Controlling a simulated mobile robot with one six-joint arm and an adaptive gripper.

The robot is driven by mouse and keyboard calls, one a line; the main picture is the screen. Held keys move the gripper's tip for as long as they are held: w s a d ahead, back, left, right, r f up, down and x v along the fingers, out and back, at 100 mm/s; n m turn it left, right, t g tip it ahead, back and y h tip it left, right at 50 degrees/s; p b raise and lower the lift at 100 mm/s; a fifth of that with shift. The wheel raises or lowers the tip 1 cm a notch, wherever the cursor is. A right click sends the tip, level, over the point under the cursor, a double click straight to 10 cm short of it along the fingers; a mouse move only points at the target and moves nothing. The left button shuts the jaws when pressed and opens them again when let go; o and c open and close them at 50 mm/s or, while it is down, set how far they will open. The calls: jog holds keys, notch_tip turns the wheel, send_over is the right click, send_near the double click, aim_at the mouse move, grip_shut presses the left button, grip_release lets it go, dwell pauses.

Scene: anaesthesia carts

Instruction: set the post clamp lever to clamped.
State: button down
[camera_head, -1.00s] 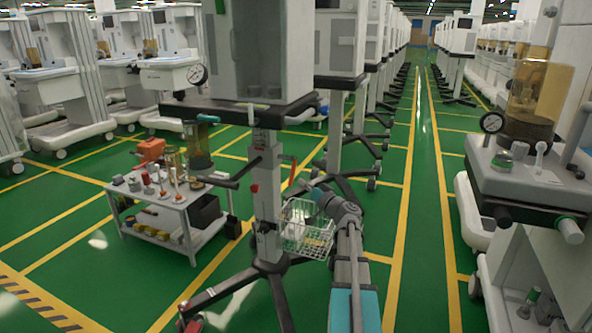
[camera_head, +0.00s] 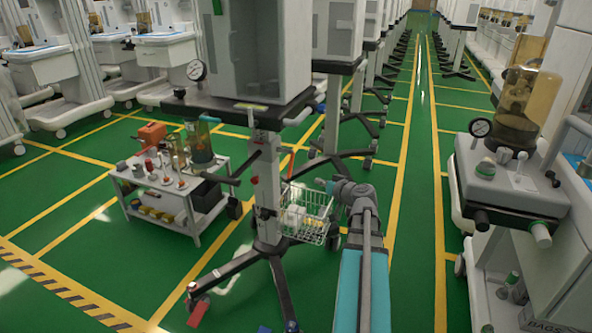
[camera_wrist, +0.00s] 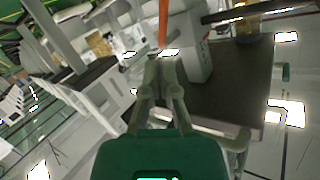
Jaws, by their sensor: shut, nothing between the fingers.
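The post clamp lever appears as a thin orange-red bar (camera_head: 291,164) just right of the grey post (camera_head: 266,180), standing roughly upright. In the wrist view an orange bar (camera_wrist: 163,22), apparently this lever, lies just beyond my fingertips. My gripper (camera_wrist: 162,62) is shut and empty, with its fingers together pointing at the lower end of the bar. A small gap seems to remain, but contact cannot be told. In the head view my gripper (camera_head: 318,183) is small, right of the post and below the lever. The clamp body is too small to make out.
A wire basket (camera_head: 307,218) hangs on the post below my gripper. The cart's dark shelf (camera_head: 225,108) is above. A low trolley (camera_head: 172,190) with small items stands left. Another cart (camera_head: 510,195) stands right. Green floor between is clear.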

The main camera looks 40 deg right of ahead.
jog(key=shift+w+f, duration=0.1)
jog(key=shift+w, duration=0.05)
jog(key=b+x, duration=0.3)
jog(key=x, duration=1)
jog(key=shift+w, duration=0.35)
